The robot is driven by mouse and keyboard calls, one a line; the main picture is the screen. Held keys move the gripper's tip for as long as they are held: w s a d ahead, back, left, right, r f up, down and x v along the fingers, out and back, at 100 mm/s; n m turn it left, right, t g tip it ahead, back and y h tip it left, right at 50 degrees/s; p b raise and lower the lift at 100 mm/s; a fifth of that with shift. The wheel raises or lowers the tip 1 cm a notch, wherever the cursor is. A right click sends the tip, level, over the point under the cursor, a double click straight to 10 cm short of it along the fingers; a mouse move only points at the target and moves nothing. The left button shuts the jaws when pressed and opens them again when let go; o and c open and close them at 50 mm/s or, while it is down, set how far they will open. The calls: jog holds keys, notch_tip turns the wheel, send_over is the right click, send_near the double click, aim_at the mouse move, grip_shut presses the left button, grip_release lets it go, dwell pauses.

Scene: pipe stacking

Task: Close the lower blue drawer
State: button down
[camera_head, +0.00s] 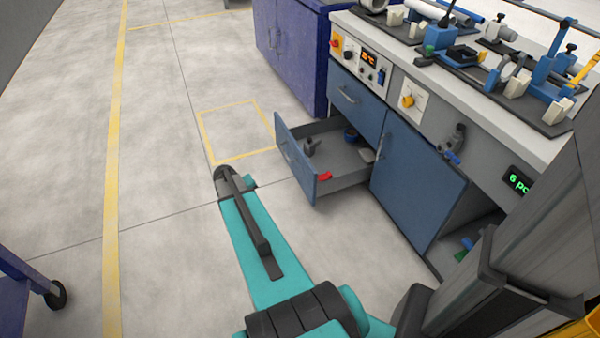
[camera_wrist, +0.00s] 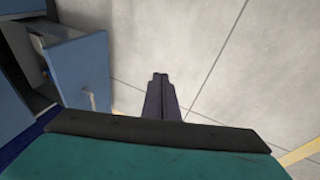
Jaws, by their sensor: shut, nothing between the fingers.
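The lower blue drawer (camera_head: 296,160) stands pulled out from the workbench in the head view, below a shut upper blue drawer (camera_head: 357,100). Its blue front has a pale handle (camera_head: 287,153), and several small items lie inside. In the wrist view the lower drawer's front (camera_wrist: 82,72) is at the left, with its handle (camera_wrist: 92,99) showing. My gripper (camera_wrist: 160,76) is shut and empty in the wrist view. It is to the right of the drawer front, apart from it, with floor behind the fingers. In the head view I cannot make out the fingers.
A blue cabinet door (camera_head: 418,180) stands right of the drawer, with an open compartment beside it. The bench top (camera_head: 490,95) holds clamps and fixtures. A purple cabinet (camera_head: 290,50) stands behind. A blue cart (camera_head: 22,290) is at lower left. The floor left of the drawer is clear.

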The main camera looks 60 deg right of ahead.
jog(key=s+d+r+m+h+b, duration=0.1)
jog(key=s+d+r+b, duration=0.1)
jog(key=d, duration=0.8)
jog(key=s+d+r+m+h+b, duration=0.1)
jog(key=s+d+r+h+b, duration=0.1)
jog(key=d, duration=0.9)
jog(key=shift+d+r+b, duration=0.2)
jog(key=shift+r+b, duration=0.4)
jog(key=shift+b, duration=0.1)
jog(key=b, duration=0.4)
send_near(305, 166)
jog(key=shift+x, duration=2.15)
jog(key=shift+w, duration=0.1)
